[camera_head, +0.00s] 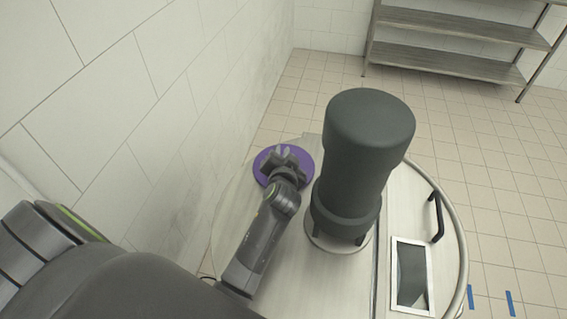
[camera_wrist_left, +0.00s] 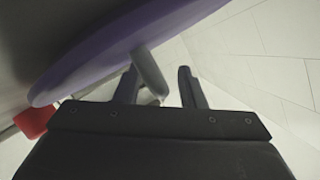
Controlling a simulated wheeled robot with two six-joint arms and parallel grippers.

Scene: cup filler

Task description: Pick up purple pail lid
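The purple pail lid (camera_head: 304,164) is a round disc at the far left of the pale round machine top in the head view. My left gripper (camera_head: 286,158) is over the lid and hides its middle. In the left wrist view the lid (camera_wrist_left: 100,50) fills the upper left, seen nearly edge-on and tilted. A grey post (camera_wrist_left: 150,70) juts from it toward the left gripper (camera_wrist_left: 160,85), whose two fingers are apart. The post is close to the left finger; I cannot tell whether they touch. My right gripper is not in view.
A tall dark grey cylinder (camera_head: 362,150) stands just right of the lid. A black handle (camera_head: 437,217) and a framed opening (camera_head: 412,277) are farther right. A tiled wall (camera_head: 150,110) is close on the left. A red object (camera_wrist_left: 35,120) shows in the left wrist view.

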